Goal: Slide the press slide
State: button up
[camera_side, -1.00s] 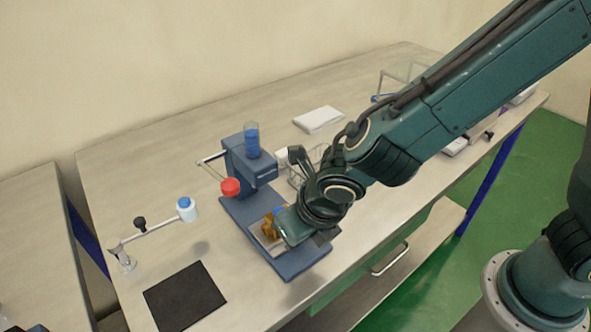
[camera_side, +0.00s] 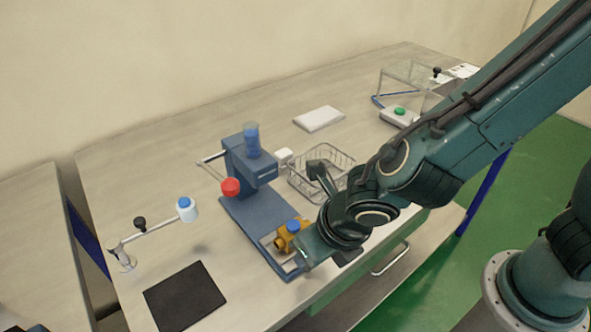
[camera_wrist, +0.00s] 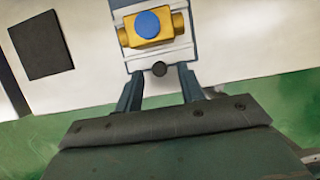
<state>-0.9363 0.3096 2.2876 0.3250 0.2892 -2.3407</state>
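The press (camera_side: 245,165) is blue, with a red knob (camera_side: 230,187) and a clear blue cylinder. In the side view its slide carries a yellow block (camera_side: 288,240) with a blue round top, near the front end of the blue base. The wrist view shows the yellow block (camera_wrist: 178,25) and blue top on a pale, blue-edged plate (camera_wrist: 160,54). A small dark knob (camera_wrist: 160,69) sits at the plate's near edge. My gripper (camera_wrist: 160,78) is open, its two fingers apart on either side of the knob with gaps. In the side view my gripper (camera_side: 302,248) partly hides the slide's front.
A wire basket (camera_side: 322,172) stands behind my arm. A white pad (camera_side: 318,118) lies farther back. A black mat (camera_side: 185,296) and a lever stand with a blue-topped white cap (camera_side: 186,210) are at left. A green-button box (camera_side: 400,116) is at back right.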

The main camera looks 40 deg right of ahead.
jog(key=shift+r, duration=0.15)
jog(key=v, duration=1.3)
jog(key=shift+s+r, duration=0.2)
jog(key=w+d+r+m, duration=0.1)
jog(key=d+r+m, duration=0.1)
jog(key=d+m, duration=0.55)
jog(key=w+d+r+m, duration=0.1)
jog(key=d+r+m, duration=0.1)
jog(key=d+m, duration=0.5)
jog(key=s+d+m, duration=0.3)
jog(key=d+m, duration=0.2)
jog(key=m, duration=0.5)
jog(key=s+d+r+m+t, duration=0.1)
jog(key=s+d+m, duration=0.3)
jog(key=m, duration=0.7)
jog(key=shift+s+d, duration=0.15)
jog(key=shift+d, duration=0.6)
